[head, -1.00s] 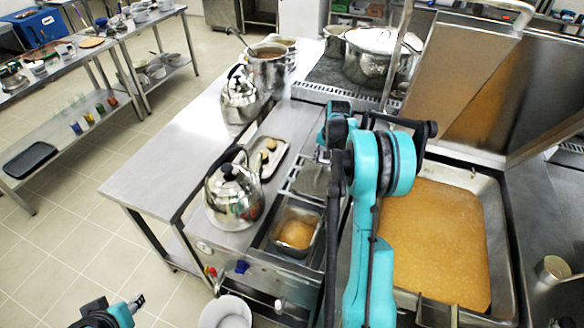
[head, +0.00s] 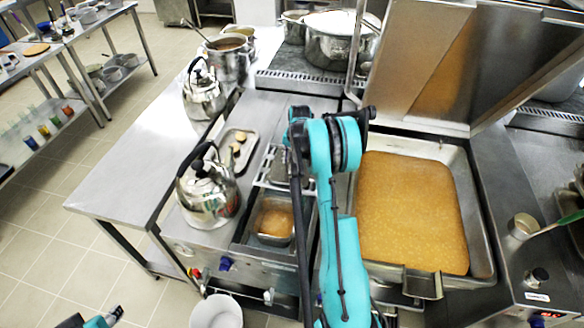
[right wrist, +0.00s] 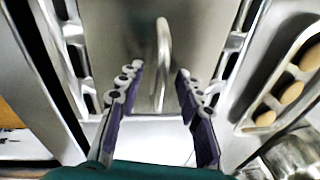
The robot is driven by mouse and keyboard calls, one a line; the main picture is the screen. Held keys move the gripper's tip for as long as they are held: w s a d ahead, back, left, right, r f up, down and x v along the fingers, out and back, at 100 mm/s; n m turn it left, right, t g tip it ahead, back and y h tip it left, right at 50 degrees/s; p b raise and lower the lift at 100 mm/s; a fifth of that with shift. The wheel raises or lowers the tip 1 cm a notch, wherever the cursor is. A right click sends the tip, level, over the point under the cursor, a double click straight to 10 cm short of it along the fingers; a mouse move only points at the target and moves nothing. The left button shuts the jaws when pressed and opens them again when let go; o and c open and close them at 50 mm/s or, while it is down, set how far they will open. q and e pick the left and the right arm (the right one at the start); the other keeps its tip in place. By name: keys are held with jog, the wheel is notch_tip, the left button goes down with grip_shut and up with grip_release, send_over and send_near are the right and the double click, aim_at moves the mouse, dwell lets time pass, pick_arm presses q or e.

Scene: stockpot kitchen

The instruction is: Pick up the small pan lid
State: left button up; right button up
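The small pan lid (right wrist: 140,32) is a grey metal plate with an upright loop handle (right wrist: 162,60) in the right wrist view. In the head view the lid (head: 278,166) shows only partly beside my right arm, over the rear of the narrow well. My right gripper (right wrist: 158,82) is open and empty, its two purple-sided fingers on either side of the handle's line. I cannot tell whether the fingertips reach the handle's depth. In the head view the right fingers are hidden by the arm. My left gripper (head: 112,316) is cut off at the bottom left edge.
A small pan (head: 273,222) of orange-brown food sits in front of the lid. A kettle (head: 207,190) and a tray (head: 236,150) with small round items stand to the left. A big food-filled basin (head: 478,245) lies to the right, its cover raised.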

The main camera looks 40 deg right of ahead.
jog(key=shift+r, duration=0.1)
grip_shut()
pick_arm(q)
jog(key=shift+a, duration=0.1)
